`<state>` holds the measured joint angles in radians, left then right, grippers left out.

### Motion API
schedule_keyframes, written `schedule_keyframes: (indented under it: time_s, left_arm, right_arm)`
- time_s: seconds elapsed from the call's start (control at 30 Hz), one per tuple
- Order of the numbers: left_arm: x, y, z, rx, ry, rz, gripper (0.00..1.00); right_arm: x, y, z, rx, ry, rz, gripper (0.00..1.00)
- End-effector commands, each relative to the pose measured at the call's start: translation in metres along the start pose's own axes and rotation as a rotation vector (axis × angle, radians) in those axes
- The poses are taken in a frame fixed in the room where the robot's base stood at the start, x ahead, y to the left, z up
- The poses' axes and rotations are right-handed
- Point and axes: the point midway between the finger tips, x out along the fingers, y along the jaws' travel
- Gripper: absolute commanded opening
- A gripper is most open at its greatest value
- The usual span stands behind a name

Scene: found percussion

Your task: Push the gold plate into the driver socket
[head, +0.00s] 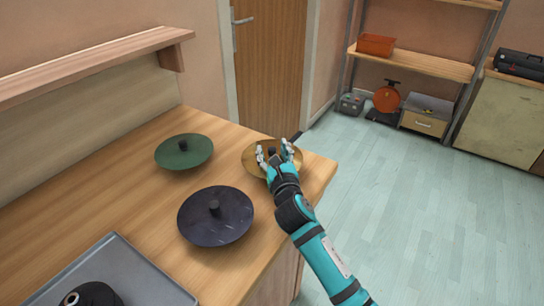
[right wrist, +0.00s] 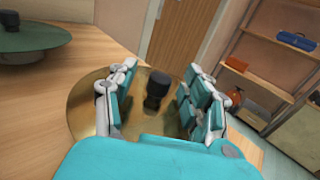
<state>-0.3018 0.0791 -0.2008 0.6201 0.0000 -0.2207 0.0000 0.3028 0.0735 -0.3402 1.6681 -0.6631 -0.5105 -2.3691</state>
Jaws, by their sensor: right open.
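The gold plate (head: 252,157) is a shallow round disc with a dark central knob, near the right end of the wooden counter. My right gripper (head: 274,150) is over it with fingers open. In the right wrist view the gold plate (right wrist: 148,122) lies beyond the fingers, and its black knob (right wrist: 157,88) stands between them, with visible gaps on both sides. A black rounded part with an opening on top (head: 92,294) is on the grey tray at the lower left, cut by the picture edge. I cannot tell whether it is the driver socket. My left gripper is out of view.
A green plate (head: 170,153) and a dark plate (head: 228,222), both with knobs, are on the counter (head: 130,205) left of my right arm. The grey tray (head: 152,282) is at the front left. A wooden ledge (head: 90,68) runs above the counter's back left.

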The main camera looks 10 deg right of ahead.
Motion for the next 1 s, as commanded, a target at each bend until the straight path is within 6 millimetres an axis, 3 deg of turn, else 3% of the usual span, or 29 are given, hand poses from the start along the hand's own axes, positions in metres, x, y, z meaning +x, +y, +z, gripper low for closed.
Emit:
schedule_keyframes:
  time_s: [0.2,0.57,1.0]
  left_arm:
    - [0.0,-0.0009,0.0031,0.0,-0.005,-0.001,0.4]
    - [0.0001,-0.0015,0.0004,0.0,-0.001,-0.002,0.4]
    - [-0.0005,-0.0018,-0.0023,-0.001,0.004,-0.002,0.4]
  right_arm:
    - [0.0003,-0.0002,0.0,0.0,0.0,0.0,0.48]
    - [0.0001,-0.0002,0.0,0.0,0.0,0.0,0.0]
    - [0.0002,-0.0002,0.0031,0.0,-0.003,0.001,0.0]
